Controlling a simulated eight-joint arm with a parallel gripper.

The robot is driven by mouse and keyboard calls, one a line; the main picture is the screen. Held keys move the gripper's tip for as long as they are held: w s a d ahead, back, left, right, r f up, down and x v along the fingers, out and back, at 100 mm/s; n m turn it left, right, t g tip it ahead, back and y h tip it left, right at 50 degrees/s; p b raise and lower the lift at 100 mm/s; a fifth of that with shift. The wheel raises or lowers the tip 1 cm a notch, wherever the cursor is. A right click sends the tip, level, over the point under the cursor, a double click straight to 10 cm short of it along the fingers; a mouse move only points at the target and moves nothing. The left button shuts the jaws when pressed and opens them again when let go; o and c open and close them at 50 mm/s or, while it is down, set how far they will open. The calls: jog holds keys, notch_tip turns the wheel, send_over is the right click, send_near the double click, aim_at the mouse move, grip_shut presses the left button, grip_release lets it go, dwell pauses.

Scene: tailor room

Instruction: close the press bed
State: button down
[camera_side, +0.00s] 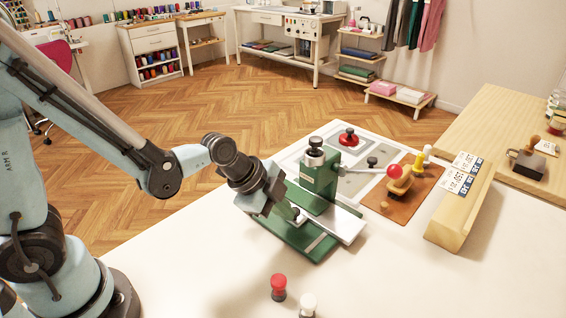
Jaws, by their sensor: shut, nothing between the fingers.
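The small green press (319,176) stands on the white table, with a dark knob on top of its column. A lever with a red ball (395,171) reaches out to its right. A flat silver plate, which looks like the press bed (345,226), sticks out at the front right of the green base. My gripper (293,214) is low at the left side of the press, over the green base and close to the bed's left end. It is shut with nothing held. Its fingertips are partly hidden, and I cannot tell whether they touch the press.
Behind the press are a pale mat with a red-based knob (348,137) and a brown board (413,199) with stamps. A wooden block with printed cards (462,205) lies at right. Red (278,286) and white (308,304) knobs stand in front. The front right table is clear.

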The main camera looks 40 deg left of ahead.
jog(key=shift+w, duration=0.25)
jog(key=s, duration=0.3)
jog(key=s+r, duration=0.1)
jog(key=shift+s+d, duration=0.3)
jog(key=shift+v, duration=4.85)
jog(key=a+n+t+y, duration=0.1)
jog(key=a+n+y, duration=0.2)
jog(key=a+n, duration=0.4)
jog(key=n, duration=0.8)
jog(key=shift+w+a+r+t, duration=0.2)
jog(key=shift+w+a+t, duration=0.1)
jog(key=shift+w+a, duration=0.1)
